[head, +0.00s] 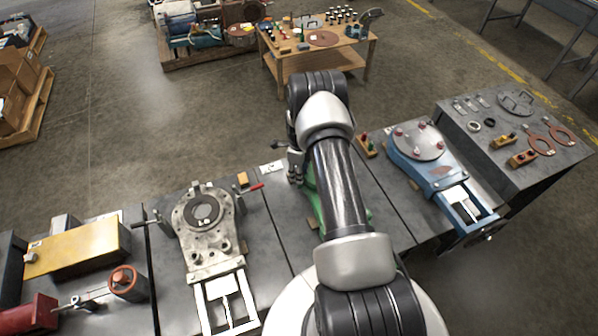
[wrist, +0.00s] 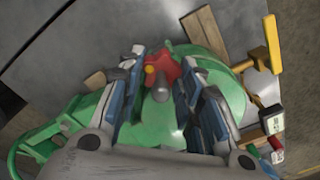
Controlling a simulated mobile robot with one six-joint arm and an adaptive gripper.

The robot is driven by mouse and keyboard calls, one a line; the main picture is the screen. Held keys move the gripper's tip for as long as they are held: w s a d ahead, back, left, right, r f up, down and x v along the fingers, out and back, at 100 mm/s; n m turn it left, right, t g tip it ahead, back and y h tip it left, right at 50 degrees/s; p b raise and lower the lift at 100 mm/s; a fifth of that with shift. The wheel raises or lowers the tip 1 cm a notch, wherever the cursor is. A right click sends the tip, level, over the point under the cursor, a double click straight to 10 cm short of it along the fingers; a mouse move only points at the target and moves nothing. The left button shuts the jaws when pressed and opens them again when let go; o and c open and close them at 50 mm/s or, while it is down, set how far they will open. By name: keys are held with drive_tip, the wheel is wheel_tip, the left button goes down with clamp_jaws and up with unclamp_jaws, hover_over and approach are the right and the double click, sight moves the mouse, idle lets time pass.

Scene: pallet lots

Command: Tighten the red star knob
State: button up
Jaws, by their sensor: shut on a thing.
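The red star knob (wrist: 162,72) shows in the wrist view between my fingertips, at the top of a green machine body (wrist: 205,35). A small yellow spot and a grey stub show at the knob. My gripper (wrist: 157,70) is shut on the knob, one finger on each side. In the head view my arm hides the knob and most of the green body (head: 312,205). My gripper (head: 294,165) is only partly seen there, beside the arm at the table.
A grey valve plate (head: 183,222) lies to the left and a blue valve (head: 403,170) to the right on the same bench. In the wrist view a yellow handle (wrist: 272,45) and wooden blocks (wrist: 205,32) stand close to the green body.

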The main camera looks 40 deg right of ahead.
drive_tip(key=o, duration=1.1)
drive_tip(key=shift+c, duration=0.2)
wheel_tip(320, 180, up, 12)
